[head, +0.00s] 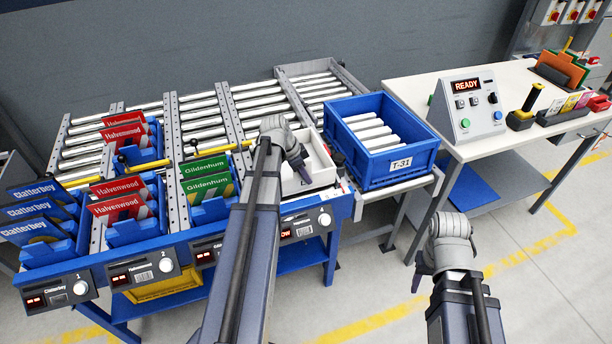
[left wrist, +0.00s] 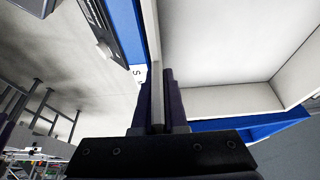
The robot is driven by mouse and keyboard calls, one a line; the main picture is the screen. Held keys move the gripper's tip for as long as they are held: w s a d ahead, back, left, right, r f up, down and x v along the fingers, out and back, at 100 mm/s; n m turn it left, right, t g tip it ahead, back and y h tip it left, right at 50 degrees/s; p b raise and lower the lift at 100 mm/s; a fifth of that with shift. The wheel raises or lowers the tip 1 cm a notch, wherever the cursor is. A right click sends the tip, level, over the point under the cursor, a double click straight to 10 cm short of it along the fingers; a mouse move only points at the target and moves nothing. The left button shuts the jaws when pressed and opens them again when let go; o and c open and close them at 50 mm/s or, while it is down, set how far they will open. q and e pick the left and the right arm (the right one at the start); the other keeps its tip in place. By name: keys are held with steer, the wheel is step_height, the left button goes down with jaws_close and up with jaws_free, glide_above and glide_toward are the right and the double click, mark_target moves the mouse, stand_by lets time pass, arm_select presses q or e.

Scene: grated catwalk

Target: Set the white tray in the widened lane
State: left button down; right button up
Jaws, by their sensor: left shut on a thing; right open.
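The white tray (head: 322,172) is at the front end of the rightmost roller lane (head: 318,88), behind the label 4. My left arm covers part of its left side. My left gripper (head: 304,176) is shut on a tray wall; the left wrist view shows the fingers (left wrist: 158,95) on either side of the wall, with the empty tray interior (left wrist: 225,45) to the right. I cannot tell whether the tray rests fully on the rollers. My right gripper (head: 424,275) is open and empty, in front of the side table, away from the tray.
A blue tote (head: 392,162) labelled T-31 with pale bars stands right of the tray. Blue bins with Clatterbey, Halvenwood (head: 118,205) and Gildenhum (head: 207,180) cards fill the lanes to the left. Yellow rods (head: 215,148) cross the lanes. A bench with a READY box (head: 468,105) stands right.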

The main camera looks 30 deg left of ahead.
arm_select(q)
steer(key=shift+f+b, duration=0.9)
steer(key=shift+f, duration=0.2)
steer(key=shift+r, duration=0.15)
steer(key=c, duration=0.9)
jaws_free()
steer(key=shift+o, duration=0.2)
steer(key=o, duration=0.4)
steer(key=shift+r, duration=0.1)
step_height(320, 180, up, 8)
steer(key=p, duration=0.8)
